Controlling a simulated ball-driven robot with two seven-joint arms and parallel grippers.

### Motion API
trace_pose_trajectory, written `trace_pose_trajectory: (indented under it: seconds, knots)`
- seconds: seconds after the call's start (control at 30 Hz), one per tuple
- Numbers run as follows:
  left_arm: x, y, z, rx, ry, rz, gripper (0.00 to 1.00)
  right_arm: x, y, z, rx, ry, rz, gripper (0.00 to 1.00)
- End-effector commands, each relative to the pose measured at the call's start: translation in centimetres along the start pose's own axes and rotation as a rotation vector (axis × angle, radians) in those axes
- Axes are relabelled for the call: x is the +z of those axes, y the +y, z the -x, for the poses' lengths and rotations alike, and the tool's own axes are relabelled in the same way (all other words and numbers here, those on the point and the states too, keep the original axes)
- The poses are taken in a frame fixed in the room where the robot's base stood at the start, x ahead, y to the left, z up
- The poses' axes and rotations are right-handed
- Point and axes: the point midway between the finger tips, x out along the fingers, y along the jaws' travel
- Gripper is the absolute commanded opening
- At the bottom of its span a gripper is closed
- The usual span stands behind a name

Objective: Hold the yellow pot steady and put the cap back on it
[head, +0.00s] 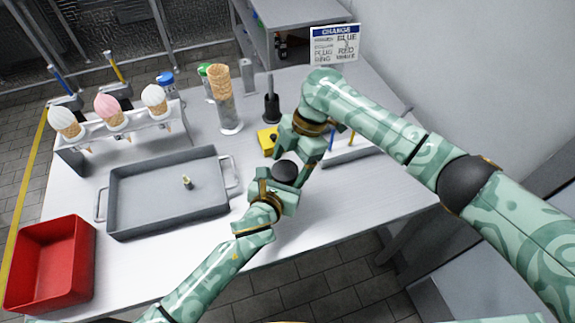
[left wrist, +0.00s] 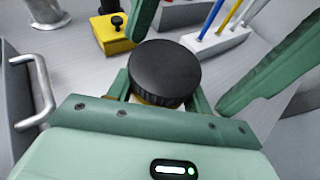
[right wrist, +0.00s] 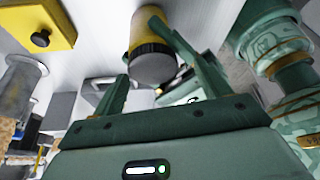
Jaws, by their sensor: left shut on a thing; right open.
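The yellow pot (right wrist: 142,27) is a small upright-sided cylinder, with the black ribbed cap (left wrist: 165,72) at its top end. The cap also shows in the head view (head: 286,173); I cannot tell whether it is fully seated. My left gripper (head: 275,188) is shut on the pot just below the cap, above the table's front part. My right gripper (head: 297,158) is open and empty, close beside the cap. In the right wrist view the cap shows between its spread fingers, apparently not gripped.
A yellow block (head: 265,141) with a black knob stands just behind the grippers. A grey tray (head: 120,222) with a small object lies left, beside a red bin (head: 78,232). A cone rack (head: 75,157), a cone stack (head: 222,85) and a sign (head: 334,44) stand farther back.

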Motion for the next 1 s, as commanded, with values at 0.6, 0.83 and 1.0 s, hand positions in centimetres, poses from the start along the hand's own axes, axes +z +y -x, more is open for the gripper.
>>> trace_pose_trajectory:
  seconds: [0.6, 0.83, 1.0]
  knots:
    - [-0.7, -0.1, 0.1, -0.001, 0.015, -0.008, 0.00, -1.3, 1.2, 3.5, 0.036, -0.008, 0.019, 0.74]
    - [-0.7, -0.1, 0.1, -0.001, 0.016, -0.009, 0.00, 2.4, 7.3, 7.7, 0.315, -0.386, 0.082, 0.74]
    - [-0.7, -0.1, 0.1, -0.001, 0.016, -0.009, 0.00, 2.9, 13.7, 13.2, 0.669, -0.619, 0.243, 0.74]
